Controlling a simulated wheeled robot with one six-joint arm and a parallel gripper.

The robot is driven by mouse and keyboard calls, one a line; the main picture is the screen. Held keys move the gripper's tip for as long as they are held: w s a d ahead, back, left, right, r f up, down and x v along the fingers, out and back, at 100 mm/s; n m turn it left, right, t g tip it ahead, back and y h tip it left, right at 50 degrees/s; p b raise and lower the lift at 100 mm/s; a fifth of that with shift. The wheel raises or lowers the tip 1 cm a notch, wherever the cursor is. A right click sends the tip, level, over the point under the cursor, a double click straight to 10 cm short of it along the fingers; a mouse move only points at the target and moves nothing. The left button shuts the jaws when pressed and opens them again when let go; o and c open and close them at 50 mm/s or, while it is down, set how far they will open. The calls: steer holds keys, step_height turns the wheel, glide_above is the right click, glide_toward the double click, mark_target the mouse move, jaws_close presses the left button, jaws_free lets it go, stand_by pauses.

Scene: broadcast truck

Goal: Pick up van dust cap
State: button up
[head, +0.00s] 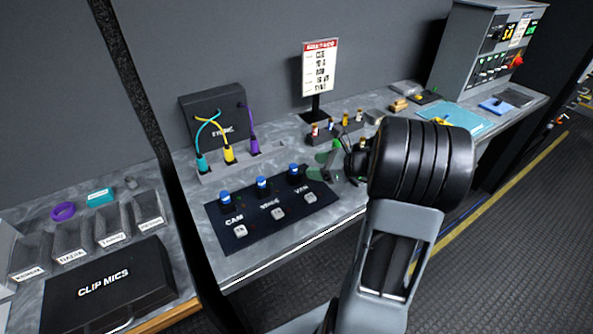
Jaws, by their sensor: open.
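A dark panel (270,212) lies on the grey counter with three blue-topped caps in a row, labelled CAM, STAGE and VAN. The van dust cap (296,173) is the rightmost one, above the VAN label. The stage cap (262,185) is in the middle and the cam cap (225,198) is at the left. All three stand upright on the panel. My gripper (346,161) is open, just right of the van cap and apart from it in the picture. My own black wrist link hides part of it.
Teal, yellow and purple cable plugs stand in a grey strip (240,162) behind the panel. A sign (320,68) stands behind. A black CLIP MICS case (105,287) and grey bins lie left. A grey console (487,50) stands far right.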

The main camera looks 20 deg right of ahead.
mark_target(295, 166)
steer(key=shift+x, duration=3.6)
steer(key=shift+s, duration=0.1)
steer(key=c, duration=1)
